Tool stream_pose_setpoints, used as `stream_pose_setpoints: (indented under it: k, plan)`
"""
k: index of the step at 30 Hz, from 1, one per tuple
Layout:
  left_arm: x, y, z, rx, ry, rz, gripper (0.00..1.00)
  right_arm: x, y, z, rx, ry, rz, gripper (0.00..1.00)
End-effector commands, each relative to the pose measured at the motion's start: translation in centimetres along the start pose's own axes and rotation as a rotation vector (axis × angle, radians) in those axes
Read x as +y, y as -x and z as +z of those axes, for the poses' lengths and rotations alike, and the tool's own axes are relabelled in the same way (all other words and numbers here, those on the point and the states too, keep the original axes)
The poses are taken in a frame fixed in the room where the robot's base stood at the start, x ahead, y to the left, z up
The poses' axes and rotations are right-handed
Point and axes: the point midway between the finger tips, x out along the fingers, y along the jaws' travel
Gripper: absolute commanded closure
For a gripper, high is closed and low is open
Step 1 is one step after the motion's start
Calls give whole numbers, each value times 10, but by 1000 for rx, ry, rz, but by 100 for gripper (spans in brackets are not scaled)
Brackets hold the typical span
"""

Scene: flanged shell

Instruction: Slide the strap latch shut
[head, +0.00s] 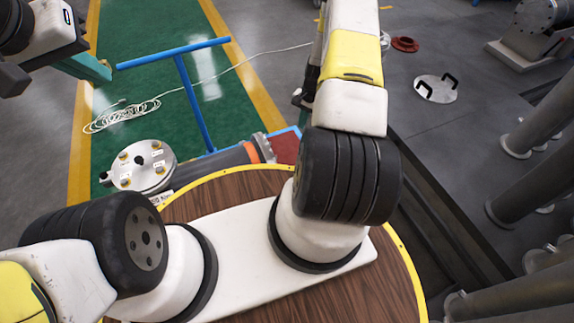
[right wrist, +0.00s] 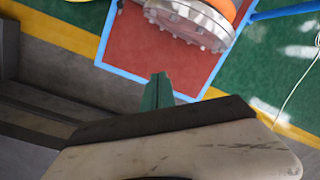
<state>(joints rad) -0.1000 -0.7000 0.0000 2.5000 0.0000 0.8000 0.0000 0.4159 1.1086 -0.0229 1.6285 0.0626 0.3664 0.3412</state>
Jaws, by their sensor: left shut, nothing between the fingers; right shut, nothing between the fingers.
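The flanged shell (head: 215,161) is a grey cylinder lying beyond the wooden platform in the head view. Its near-left end has a round flange (head: 142,166) with brass-coloured fittings and small labels. An orange band (head: 268,148) wraps its other end, beside a bolted flange that also shows in the right wrist view (right wrist: 190,18). I cannot make out the strap latch. My left gripper (head: 106,72), with teal fingers, is at the upper left, shut and empty, apart from the shell. My right gripper (right wrist: 157,92) is shut and empty, below the bolted flange in the right wrist view; my arm mostly hides it in the head view.
A blue T-shaped bar (head: 190,85) and a coiled white cable (head: 120,115) lie on the green floor. A blue-edged red mat (head: 286,147) is by the shell's banded end. Large grey pipes (head: 535,125) line the right side. A handled disc (head: 436,89) lies on grey floor.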

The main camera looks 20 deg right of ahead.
Motion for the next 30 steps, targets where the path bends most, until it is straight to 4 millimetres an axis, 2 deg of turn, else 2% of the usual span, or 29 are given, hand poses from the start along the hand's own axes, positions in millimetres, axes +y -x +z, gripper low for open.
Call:
stream_pose_setpoints:
  k: [1,6,9,12,15,18,30]
  plan:
    - [0,0,0,0,0,0,100,17,-37,6,-27,-38,14,100]
    - [0,0,0,0,0,0,100,65,-138,34,-81,-149,44,100]
    - [0,0,0,0,0,0,100,88,-186,54,-106,-204,58,100]
    - [0,0,0,0,0,0,100,106,-220,74,-126,-243,69,100]
    - [0,0,0,0,0,0,100,118,-241,88,-137,-270,75,100]
    - [0,0,0,0,0,0,100,123,-251,95,-142,-282,78,100]
    - [0,0,0,0,0,0,100,124,-255,97,-144,-284,79,100]
